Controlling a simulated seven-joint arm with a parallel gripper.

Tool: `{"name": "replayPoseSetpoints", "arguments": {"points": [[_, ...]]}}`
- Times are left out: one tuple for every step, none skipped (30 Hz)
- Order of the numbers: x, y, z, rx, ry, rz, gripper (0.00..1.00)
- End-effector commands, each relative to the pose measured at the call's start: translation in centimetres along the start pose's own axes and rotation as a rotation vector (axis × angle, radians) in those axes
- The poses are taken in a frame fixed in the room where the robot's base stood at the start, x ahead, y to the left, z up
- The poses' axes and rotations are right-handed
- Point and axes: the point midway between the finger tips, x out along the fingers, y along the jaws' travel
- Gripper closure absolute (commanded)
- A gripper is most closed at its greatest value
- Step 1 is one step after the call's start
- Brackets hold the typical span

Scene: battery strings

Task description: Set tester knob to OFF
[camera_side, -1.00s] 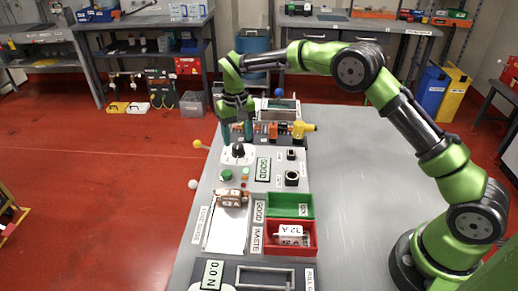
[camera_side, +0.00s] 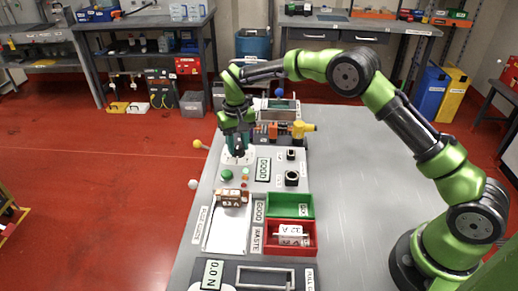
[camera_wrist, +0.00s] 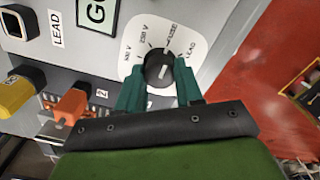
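The tester knob (camera_wrist: 158,68) is round and black with a pale pointer mark, on a white dial plate (camera_wrist: 134,40). Labels on the plate include 500 V, 250 V and LEAD. No OFF label can be made out; my fingers cover part of the plate. My gripper (camera_wrist: 159,75) has its two teal fingers apart, one on each side of the knob. Whether they touch it cannot be made out. In the side view my gripper (camera_side: 238,148) is down over the dial and hides most of the knob.
A green button (camera_side: 226,174) and a GOOD display (camera_side: 263,169) are near the dial. An orange and yellow tool-like part (camera_side: 300,129) stands just behind it. Green (camera_side: 310,205) and red (camera_side: 312,238) bins lie nearer the front. The table's right side (camera_side: 355,190) is clear.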

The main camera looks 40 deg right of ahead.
Motion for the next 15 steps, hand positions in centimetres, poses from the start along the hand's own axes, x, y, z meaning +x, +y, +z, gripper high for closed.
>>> {"name": "replayPoseSetpoints", "arguments": {"points": [[-0.01,-0.03,0.00,0.000,0.000,-0.001,0.79],[-0.01,-0.03,0.00,0.000,0.000,-0.001,0.84],[-0.02,-0.03,0.00,0.000,0.000,-0.001,0.89],[-0.02,-0.03,0.00,0.000,0.000,-0.001,0.89],[-0.02,-0.04,0.00,0.005,0.000,-0.001,0.89],[-0.02,-0.06,0.01,0.023,0.000,-0.001,0.89],[-0.02,-0.08,0.02,0.050,0.000,-0.001,0.89],[-0.03,-0.10,0.03,0.085,0.000,-0.001,0.89],[-0.03,-0.10,0.03,0.142,0.001,0.000,0.89],[-0.03,-0.10,0.03,0.192,0.001,0.000,0.89],[-0.03,-0.08,0.02,0.243,0.001,0.000,0.89],[-0.03,-0.11,0.03,0.306,0.001,0.000,0.89],[-0.03,-0.11,0.03,0.349,0.001,0.000,0.89],[-0.03,-0.11,0.03,0.388,0.001,0.000,0.89],[-0.03,-0.09,0.02,0.432,0.001,0.000,0.89]]}}
